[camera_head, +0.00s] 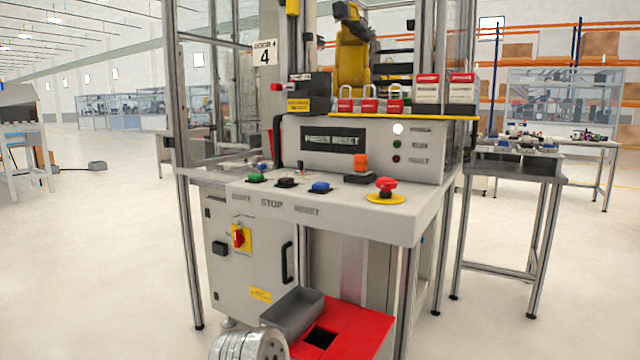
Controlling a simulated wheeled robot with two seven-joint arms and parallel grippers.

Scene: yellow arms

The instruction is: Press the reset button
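The control panel (345,212) is a light grey desk on a machine cell in the middle of the head view. Three push buttons sit in a row on its left part: a green one (255,178), a black one (287,182) and a blue one (320,187). The label below the blue one seems to read RESET. The dark display (333,140) behind them shows green text, seemingly PRESS RESET.
A red mushroom button (386,186) on a yellow ring and an orange switch (360,164) stand right of the blue button. Red padlocks (368,100) line the ledge above. Below are a grey tray (292,312), a red stand (365,325) and silver discs (248,344).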

